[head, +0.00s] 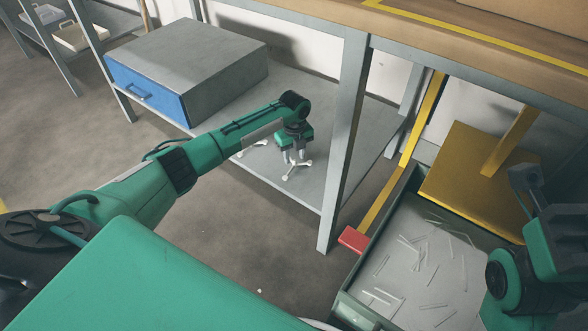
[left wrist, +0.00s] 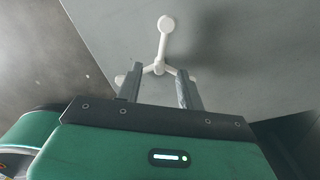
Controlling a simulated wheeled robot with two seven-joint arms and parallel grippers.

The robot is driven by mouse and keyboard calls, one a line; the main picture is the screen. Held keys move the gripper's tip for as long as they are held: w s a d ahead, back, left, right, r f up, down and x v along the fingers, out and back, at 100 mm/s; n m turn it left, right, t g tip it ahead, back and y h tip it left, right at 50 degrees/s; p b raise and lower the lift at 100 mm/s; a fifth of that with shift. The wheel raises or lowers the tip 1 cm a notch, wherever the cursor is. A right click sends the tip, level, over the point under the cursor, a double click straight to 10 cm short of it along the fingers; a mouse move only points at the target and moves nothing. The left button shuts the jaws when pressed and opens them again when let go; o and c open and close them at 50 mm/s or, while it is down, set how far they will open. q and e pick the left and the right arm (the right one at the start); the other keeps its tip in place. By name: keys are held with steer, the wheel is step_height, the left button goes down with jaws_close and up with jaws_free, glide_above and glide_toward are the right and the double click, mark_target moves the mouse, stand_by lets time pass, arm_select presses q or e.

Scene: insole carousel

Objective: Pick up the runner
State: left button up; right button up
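A white, Y-shaped runner (head: 297,170) lies on the grey lower shelf under the workbench. It also shows in the left wrist view (left wrist: 162,45), with one long arm pointing away and two shorter arms near the fingers. My left gripper (head: 295,157) points down at the runner. In the left wrist view its two fingers (left wrist: 158,82) are apart, with the runner's hub between or just beyond their tips. I cannot tell whether they touch it. A second white piece (head: 251,147) lies on the shelf, partly behind my left arm.
A grey box with a blue drawer front (head: 148,96) stands on the shelf to the left. A bench leg (head: 343,140) rises right of my left gripper. A green-walled bin (head: 350,312) with thin white strips lies lower right, beside a yellow panel (head: 470,190).

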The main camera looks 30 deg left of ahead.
arm_select(q)
steer(key=shift+f, duration=0.75)
jaws_close()
steer(key=shift+r, duration=0.15)
